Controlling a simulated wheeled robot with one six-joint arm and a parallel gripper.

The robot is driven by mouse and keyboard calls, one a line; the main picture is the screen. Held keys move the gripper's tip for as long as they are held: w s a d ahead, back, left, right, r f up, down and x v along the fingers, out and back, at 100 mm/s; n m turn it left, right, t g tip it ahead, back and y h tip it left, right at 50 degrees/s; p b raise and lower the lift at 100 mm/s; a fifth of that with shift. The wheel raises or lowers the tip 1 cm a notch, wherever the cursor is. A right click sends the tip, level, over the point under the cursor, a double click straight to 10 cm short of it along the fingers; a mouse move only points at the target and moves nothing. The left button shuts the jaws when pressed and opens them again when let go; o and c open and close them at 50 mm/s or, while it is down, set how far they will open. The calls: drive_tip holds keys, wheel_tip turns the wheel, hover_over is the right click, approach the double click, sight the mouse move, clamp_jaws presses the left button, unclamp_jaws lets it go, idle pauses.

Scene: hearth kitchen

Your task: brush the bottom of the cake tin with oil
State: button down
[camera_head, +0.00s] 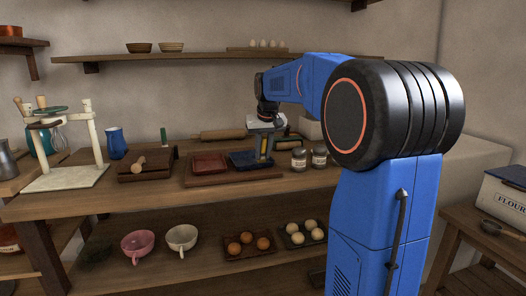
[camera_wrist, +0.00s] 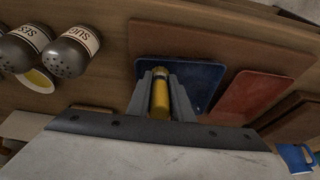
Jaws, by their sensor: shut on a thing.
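Two shallow square tins, one dark blue (camera_head: 239,159) and one red (camera_head: 209,166), lie side by side on a wooden board (camera_head: 216,180) on the worktop. In the wrist view the blue tin (camera_wrist: 205,75) is just beyond my fingertips and the red tin (camera_wrist: 248,97) is to its right. My gripper (camera_wrist: 163,82) is shut on a yellow cylindrical handle (camera_wrist: 161,101), seemingly the brush. Its bristles are hidden, so I cannot tell whether they touch the blue tin. My gripper (camera_head: 264,156) is at the blue tin's right side in the head view. A small dish of yellow oil (camera_wrist: 38,80) sits beside the jars.
Two labelled shaker jars (camera_head: 299,159) stand right of the tins. A rolling pin (camera_head: 222,134) lies behind.

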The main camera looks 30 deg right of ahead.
drive_tip(key=shift+f, duration=0.3)
drive_tip(key=shift+w, duration=0.1)
drive_tip(key=shift+w+d+r, duration=0.1)
drive_tip(key=shift+w+d, duration=0.05)
drive_tip(key=shift+w, duration=0.75)
drive_tip(key=shift+w+d, duration=0.15)
drive_tip(key=shift+w, duration=0.7)
drive_tip(key=shift+w+d, duration=0.2)
drive_tip(key=shift+w, duration=0.7)
drive_tip(key=shift+w+d, duration=0.15)
drive_tip(key=shift+w, duration=0.7)
drive_tip(key=shift+s+a, duration=0.2)
drive_tip(key=shift+s, duration=1)
drive_tip(key=shift+s+a, duration=0.25)
drive_tip(key=shift+s, duration=0.95)
drive_tip(key=shift+s+a, duration=0.2)
drive_tip(key=shift+s, duration=1)
drive_tip(key=shift+w+d, duration=0.2)
drive_tip(key=shift+w, duration=0.8)
drive_tip(key=shift+w+d, duration=0.15)
drive_tip(key=shift+w, duration=0.8)
